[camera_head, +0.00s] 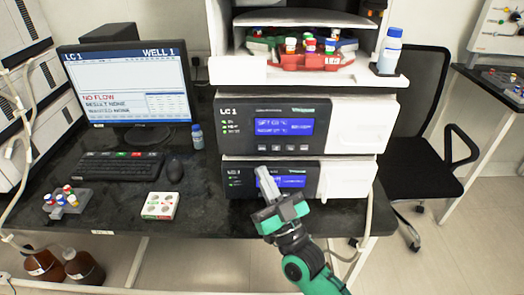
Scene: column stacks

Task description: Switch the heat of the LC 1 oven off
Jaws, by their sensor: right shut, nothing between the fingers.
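The LC 1 stack stands at the centre right of the bench. Its upper module (345,127), labelled LC 1, has a blue display (285,127), green lights at its left and a row of small dark buttons (283,149) below the display. The display text is too small to read surely. A lower module (345,178) has a second blue display, partly hidden by my gripper. My right gripper (266,178) is shut and empty, with its fingers in front of the lower module's panel, below the button row. I cannot tell whether it touches. My left gripper is not in view.
A monitor (128,82) reads LC 1, WELL 1 and NO FLOW. A keyboard (118,166), mouse (175,170), small bottle (197,136), white vial box (160,206) and grey vial rack (68,201) lie on the bench. A red vial tray (303,62) sits in the top module.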

